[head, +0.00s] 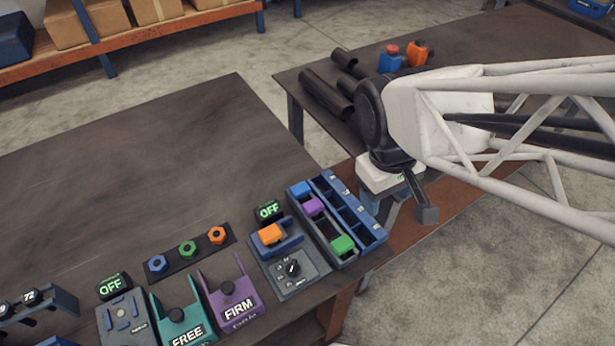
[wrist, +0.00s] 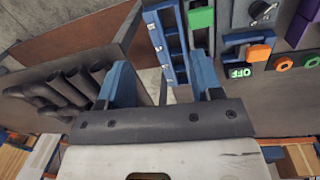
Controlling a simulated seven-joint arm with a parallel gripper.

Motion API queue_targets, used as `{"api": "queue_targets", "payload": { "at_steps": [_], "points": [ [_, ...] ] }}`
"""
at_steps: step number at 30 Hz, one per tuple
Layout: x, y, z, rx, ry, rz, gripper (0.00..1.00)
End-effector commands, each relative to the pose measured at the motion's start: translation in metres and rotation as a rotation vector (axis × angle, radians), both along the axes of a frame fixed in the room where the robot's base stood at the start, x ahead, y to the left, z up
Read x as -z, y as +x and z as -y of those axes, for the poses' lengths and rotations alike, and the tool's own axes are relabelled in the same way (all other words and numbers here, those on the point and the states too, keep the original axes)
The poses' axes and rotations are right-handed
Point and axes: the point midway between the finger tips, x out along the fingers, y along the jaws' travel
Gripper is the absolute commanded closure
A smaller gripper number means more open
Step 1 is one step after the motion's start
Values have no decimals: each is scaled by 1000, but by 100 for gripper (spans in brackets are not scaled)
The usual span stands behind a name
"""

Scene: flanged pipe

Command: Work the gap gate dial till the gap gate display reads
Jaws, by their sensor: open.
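A panel with a black dial (head: 292,267) stands near the right end of the workbench. Behind the dial an orange block (head: 270,233) sits in a blue holder, and a small display (head: 268,210) beyond it reads OFF in green. I take these as the gap gate parts; the panel label is too small to read. The wrist view shows the dial (wrist: 263,10) at the top right and the display (wrist: 240,72) below it. My gripper (head: 427,208) is open and empty, to the right of the panel, past the bench edge. Its two blue-grey fingers (wrist: 162,82) are spread apart.
Blue trays (head: 350,208) with coloured blocks stand between the dial panel and my gripper. Left are purple FIRM (head: 232,300) and teal FREE (head: 183,318) stands and another OFF display (head: 113,286). Dark pipes (head: 325,95) lie on a second table.

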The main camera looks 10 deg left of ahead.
Motion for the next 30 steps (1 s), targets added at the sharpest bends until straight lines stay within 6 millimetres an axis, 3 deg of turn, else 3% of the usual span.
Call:
{"api": "queue_targets", "payload": {
  "at_steps": [17,30],
  "points": [
    [40,-21,-86,-387,-115,-110,40],
    [73,-55,-146,-679,-216,-185,40]
  ]
}}
